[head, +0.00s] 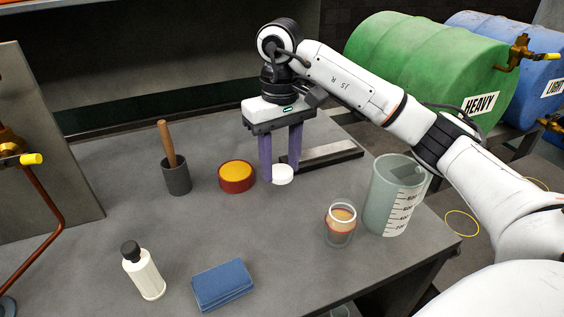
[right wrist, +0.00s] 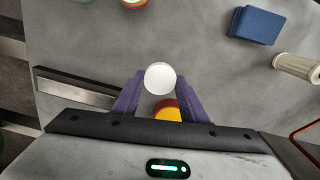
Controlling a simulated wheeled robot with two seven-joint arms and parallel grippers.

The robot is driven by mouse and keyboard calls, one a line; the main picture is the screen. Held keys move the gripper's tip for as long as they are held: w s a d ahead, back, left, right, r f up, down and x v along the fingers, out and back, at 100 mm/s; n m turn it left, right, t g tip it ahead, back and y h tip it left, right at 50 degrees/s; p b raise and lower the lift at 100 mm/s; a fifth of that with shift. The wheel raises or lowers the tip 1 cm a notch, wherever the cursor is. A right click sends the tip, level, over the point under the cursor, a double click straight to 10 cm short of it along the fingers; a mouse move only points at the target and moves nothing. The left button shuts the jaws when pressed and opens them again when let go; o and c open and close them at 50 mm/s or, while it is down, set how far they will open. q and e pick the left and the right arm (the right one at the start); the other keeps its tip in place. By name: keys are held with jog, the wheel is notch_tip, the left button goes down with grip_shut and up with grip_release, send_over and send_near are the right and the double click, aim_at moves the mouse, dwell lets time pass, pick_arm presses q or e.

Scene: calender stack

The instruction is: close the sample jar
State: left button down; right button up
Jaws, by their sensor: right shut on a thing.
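The sample jar (head: 340,232) is a clear glass with orange contents, upright near the table's front right; its mouth looks uncovered. What looks like its rim shows at the top edge of the right wrist view (right wrist: 134,4). My right gripper (head: 281,174) is shut on a round white lid (head: 283,175), behind and left of the jar and apart from it. The lid also sits between the purple fingertips in the right wrist view (right wrist: 160,77). I cannot tell its height above the table. My left gripper is not in view.
A graduated beaker (head: 383,205) stands right of the jar. A red dish with yellow contents (head: 237,177), a mortar and pestle (head: 176,177), a white bottle (head: 145,273) and a blue block (head: 223,285) stand leftward. A metal bar (head: 325,157) lies behind the lid. The middle is clear.

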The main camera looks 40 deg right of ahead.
jog(key=shift+n, duration=0.5)
jog(key=s+a+f, duration=0.1)
jog(key=s+a, duration=0.2)
jog(key=s, duration=0.1)
jog(key=s+a+f, duration=0.2)
jog(key=s+a, duration=0.1)
jog(key=s, duration=0.1)
jog(key=s+a+f, duration=0.2)
jog(key=s+a, duration=0.2)
jog(key=shift+a+f, duration=0.1)
jog(key=shift+f, duration=0.05)
